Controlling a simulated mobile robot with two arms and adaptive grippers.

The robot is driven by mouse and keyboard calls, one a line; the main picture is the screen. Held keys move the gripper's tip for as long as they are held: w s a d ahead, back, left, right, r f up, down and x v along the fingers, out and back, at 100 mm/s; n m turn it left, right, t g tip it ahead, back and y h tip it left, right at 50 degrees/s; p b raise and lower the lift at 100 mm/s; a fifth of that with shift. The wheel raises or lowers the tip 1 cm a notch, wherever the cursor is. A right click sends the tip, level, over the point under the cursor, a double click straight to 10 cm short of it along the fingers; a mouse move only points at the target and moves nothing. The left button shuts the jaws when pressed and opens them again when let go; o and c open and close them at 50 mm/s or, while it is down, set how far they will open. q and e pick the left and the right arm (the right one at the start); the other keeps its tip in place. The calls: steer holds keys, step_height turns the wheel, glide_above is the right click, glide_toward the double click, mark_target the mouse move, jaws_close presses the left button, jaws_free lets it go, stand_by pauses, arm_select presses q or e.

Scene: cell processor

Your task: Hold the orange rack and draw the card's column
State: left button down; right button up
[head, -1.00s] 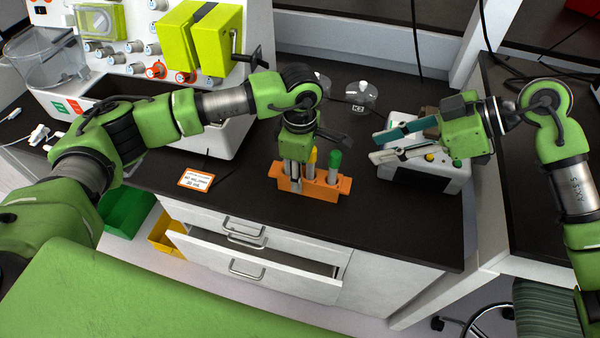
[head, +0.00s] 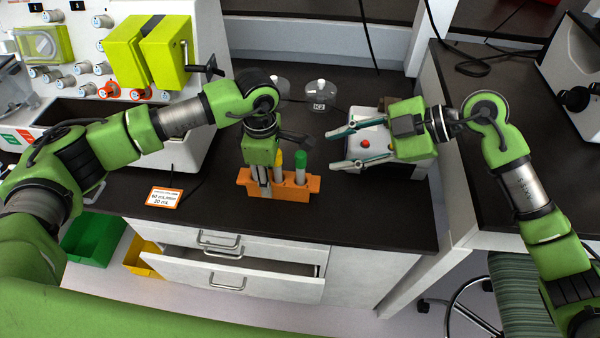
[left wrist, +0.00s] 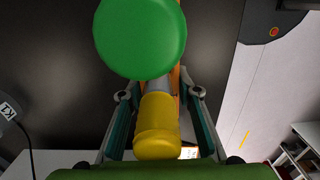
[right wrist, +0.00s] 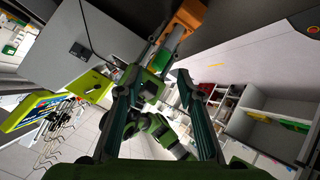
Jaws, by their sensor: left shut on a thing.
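The orange rack (head: 310,184) stands on the dark bench and holds upright columns, one with a green cap (head: 300,160) and one with a yellow cap (head: 279,158). My left gripper (head: 262,188) is shut on the rack at its left part, hiding some of it. In the left wrist view, the yellow cap (left wrist: 157,140) lies between the fingers and the green cap (left wrist: 141,38) is close to the camera. My right gripper (head: 332,150) is open and empty, to the right of the green-capped column and apart from it. The orange-bordered card (head: 164,197) lies left of the rack; its print is mostly too small to read.
A white device with a red button (head: 380,165) stands under and behind my right gripper. Clear bottles (head: 320,96) stand behind the rack. A large white machine (head: 205,90) fills the back left. A drawer (head: 235,272) below is partly open. The bench front right is clear.

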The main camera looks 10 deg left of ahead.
steer(key=f+n, duration=0.1)
steer(key=n, duration=0.2)
steer(key=n+t+y, duration=0.2)
steer(key=n+t, duration=0.5)
steer(key=n, duration=1.5)
glide_toward(305, 167)
steer(key=r, duration=0.1)
steer(key=shift+r+x, duration=0.15)
steer(key=shift+x, duration=2.35)
steer(key=shift+r+x, duration=0.15)
steer(key=shift+x, duration=2.4)
jaws_close()
